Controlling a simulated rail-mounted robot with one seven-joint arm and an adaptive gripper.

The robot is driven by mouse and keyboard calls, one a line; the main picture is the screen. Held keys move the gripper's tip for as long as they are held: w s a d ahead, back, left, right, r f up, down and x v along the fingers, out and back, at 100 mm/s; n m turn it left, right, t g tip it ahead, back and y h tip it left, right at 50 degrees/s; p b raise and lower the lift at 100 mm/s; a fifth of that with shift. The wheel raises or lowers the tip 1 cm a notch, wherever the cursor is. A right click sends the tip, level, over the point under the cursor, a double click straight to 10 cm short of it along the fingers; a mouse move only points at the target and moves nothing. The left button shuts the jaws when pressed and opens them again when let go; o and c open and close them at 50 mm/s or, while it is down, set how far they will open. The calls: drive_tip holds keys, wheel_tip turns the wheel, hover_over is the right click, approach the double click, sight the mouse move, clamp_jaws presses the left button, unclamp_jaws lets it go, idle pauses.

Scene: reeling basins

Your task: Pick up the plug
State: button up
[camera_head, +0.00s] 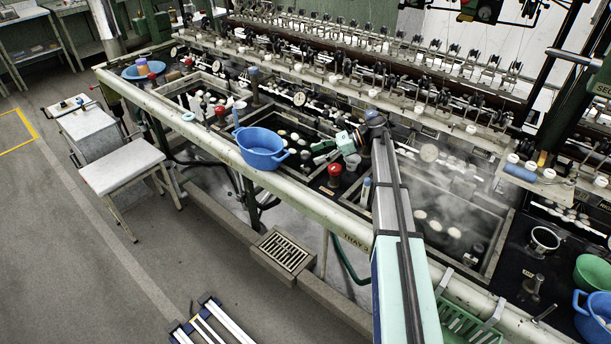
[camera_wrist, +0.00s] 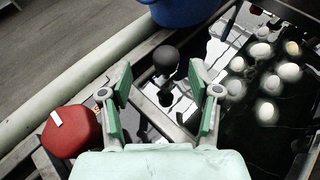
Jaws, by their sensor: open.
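A black round-topped knob, which looks like the plug (camera_wrist: 166,58), stands in a narrow strip beside the dark basin in the wrist view. My gripper (camera_wrist: 160,80) is open, with its two green-padded fingers apart on either side of the view. The knob shows in the gap just past the fingertips, and nothing is held. I cannot tell its exact distance below the fingers. In the head view my gripper (camera_head: 322,152) is over the basin row, right of the blue bowl. I cannot make out the plug there.
A blue bowl (camera_head: 262,148) sits on the front rail and shows at the top of the wrist view (camera_wrist: 184,8). A red-topped object (camera_wrist: 72,132) stands close left of my gripper. Several white cocoons (camera_wrist: 266,82) float in the dark basin on the right.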

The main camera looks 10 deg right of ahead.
sight(305, 155)
drive_tip(key=shift+w+p+x, duration=0.2)
drive_tip(key=shift+p+x, duration=0.25)
drive_tip(key=shift+x, duration=0.8)
drive_tip(key=shift+w+p+x, duration=0.15)
drive_tip(key=shift+p+x, duration=0.3)
drive_tip(key=shift+x, duration=0.85)
drive_tip(key=shift+d, duration=0.1)
clamp_jaws()
